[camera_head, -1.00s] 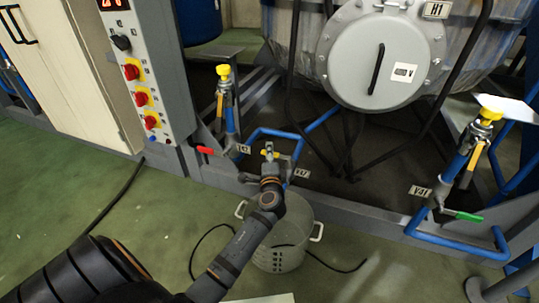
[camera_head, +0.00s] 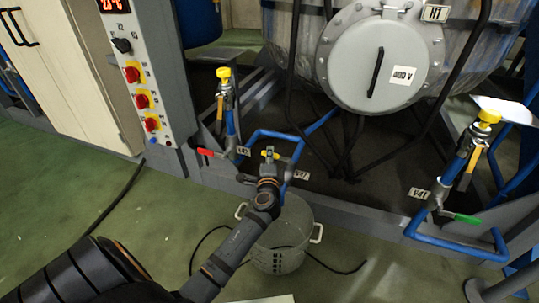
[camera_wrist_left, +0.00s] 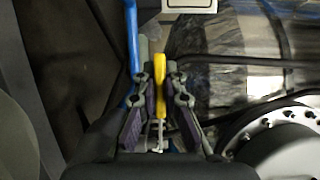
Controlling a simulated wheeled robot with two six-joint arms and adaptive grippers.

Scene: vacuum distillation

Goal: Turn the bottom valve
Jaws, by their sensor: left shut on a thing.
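The bottom valve has a yellow handle (camera_wrist_left: 159,72) that stands between the two fingers of my left gripper in the left wrist view. My left gripper (camera_head: 270,157) is at the low blue pipe beside the V47 label (camera_head: 301,175), above a bucket. In the wrist view the left gripper (camera_wrist_left: 159,90) is shut on the yellow handle, one finger on each side. In the head view the gripper hides most of the handle. My right gripper is not in view.
A red-handled valve (camera_head: 207,153) is to the left, and a green-handled valve (camera_head: 467,218) is at the right. A control cabinet (camera_head: 163,75) stands at the left; green floor in front is mostly free.

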